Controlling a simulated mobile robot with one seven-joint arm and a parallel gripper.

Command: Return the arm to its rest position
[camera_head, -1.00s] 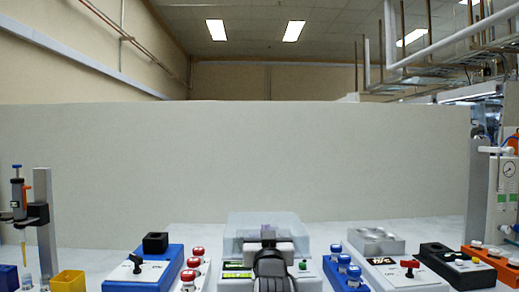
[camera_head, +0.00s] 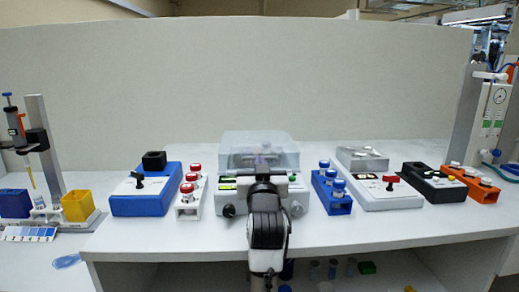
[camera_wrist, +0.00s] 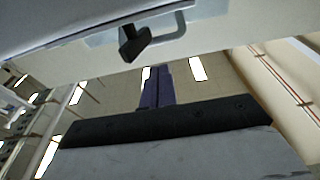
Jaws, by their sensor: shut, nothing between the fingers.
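My arm (camera_head: 267,225) rises at the middle of the head view, in front of a pale machine with a clear lid (camera_head: 258,143). My gripper is at the arm's far end, mostly hidden behind my own links in that view. In the wrist view my gripper (camera_wrist: 157,88) shows two dark purple fingers closed together, with nothing between them. They point up toward the ceiling lights. I cannot tell how far the gripper is from the lid.
A blue device (camera_head: 145,200) and a rack of red-capped vials (camera_head: 189,207) stand left of the machine. A blue rack (camera_head: 332,203), a white device (camera_head: 378,193) and a black box (camera_head: 433,188) stand right. The front bench strip (camera_head: 160,234) is clear.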

